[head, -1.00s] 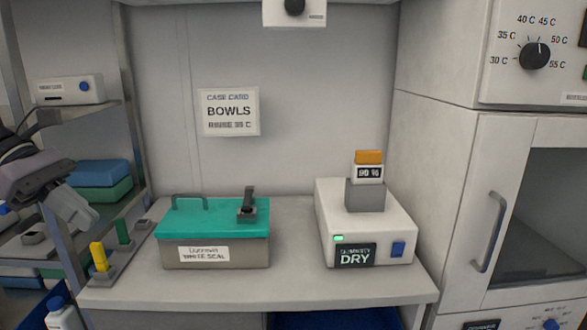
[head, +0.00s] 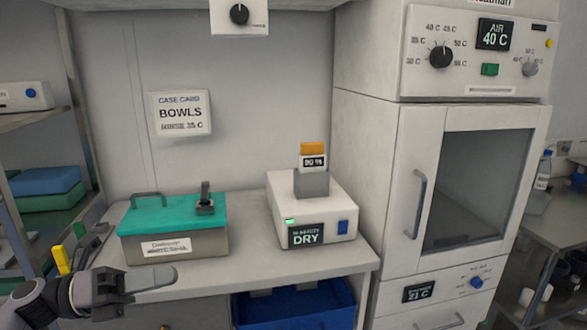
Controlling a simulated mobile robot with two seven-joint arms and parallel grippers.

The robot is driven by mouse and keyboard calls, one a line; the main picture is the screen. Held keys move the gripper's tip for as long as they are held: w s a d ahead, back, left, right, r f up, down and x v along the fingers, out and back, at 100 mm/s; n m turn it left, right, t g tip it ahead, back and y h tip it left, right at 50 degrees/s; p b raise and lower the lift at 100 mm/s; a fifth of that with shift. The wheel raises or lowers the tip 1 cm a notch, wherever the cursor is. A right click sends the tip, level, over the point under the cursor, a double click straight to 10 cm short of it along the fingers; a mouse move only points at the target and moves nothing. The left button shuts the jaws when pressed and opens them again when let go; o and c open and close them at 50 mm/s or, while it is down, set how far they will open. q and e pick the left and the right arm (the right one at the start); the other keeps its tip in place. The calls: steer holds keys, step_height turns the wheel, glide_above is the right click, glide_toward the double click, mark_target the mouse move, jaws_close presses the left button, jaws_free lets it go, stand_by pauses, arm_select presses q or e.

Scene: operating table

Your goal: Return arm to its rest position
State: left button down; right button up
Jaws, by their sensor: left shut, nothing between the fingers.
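My left gripper (head: 150,279) is in the lower left of the head view, in front of the counter's front edge. Its fingers are together with nothing between them, and they point right. It is apart from the teal-lidded box (head: 172,220) behind it. My right gripper is not in view.
The counter (head: 335,262) holds the box and a white DRY unit (head: 318,205) with an orange-topped block in its slot. A cabinet (head: 470,190) with a glass door stands on the right. A blue bin (head: 295,308) sits below the counter. Shelves (head: 35,115) stand at left.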

arm_select(q)
step_height(320, 180, down, 16)
steer(key=s+d+r+n+t+y, duration=0.15)
steer(key=n+t+y, duration=0.9)
steer(key=n, duration=1.45)
steer(key=s+d+f+n+g+y, duration=0.1)
steer(key=s+f+n+g+y, duration=0.1)
steer(key=s+f+n, duration=0.4)
steer(key=s+d+f+n+g+y+p, duration=0.1)
steer(key=s+f+n+g+y, duration=0.2)
steer(key=s+f+n, duration=0.4)
step_height(320, 180, down, 5)
steer(key=shift+s+d+g+y, duration=0.4)
steer(key=shift+s+g, duration=0.25)
steer(key=shift+s, duration=0.5)
